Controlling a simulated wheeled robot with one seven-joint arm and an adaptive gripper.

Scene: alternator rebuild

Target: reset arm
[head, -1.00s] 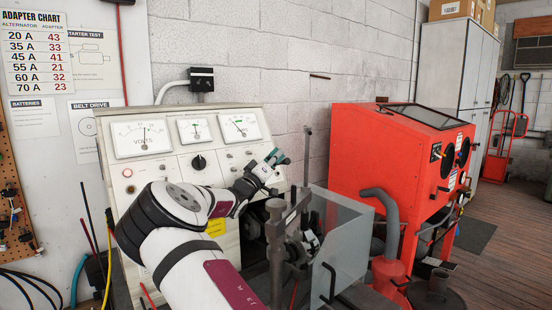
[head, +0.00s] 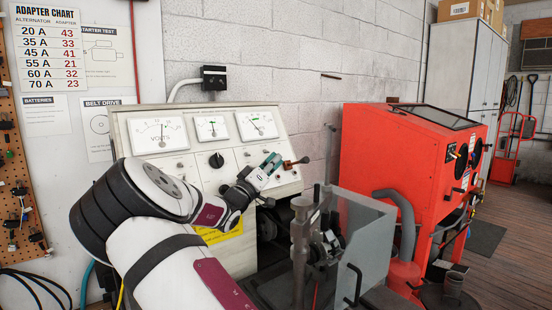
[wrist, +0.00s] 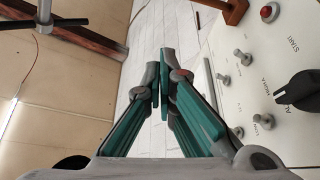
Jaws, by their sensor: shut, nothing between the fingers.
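My gripper (head: 273,162) is in front of the right part of the tester's pale panel (head: 150,190) in the head view, near a small brown-handled lever. In the wrist view my gripper (wrist: 160,78) has its green-sided fingers closed together at the tips, with nothing between them. The tester panel also fills the right side of the wrist view, with metal toggle switches (wrist: 241,57), a red button (wrist: 269,12) and a black knob (wrist: 299,93). My arm covers the panel's lower left in the head view.
A clear guard (head: 372,225) and a metal clamp stand (head: 300,245) are to the right of my arm. Farther right is a red cabinet (head: 385,150) with a grey hose (head: 405,215). Three gauges top the panel. An adapter chart (head: 45,50) hangs at left.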

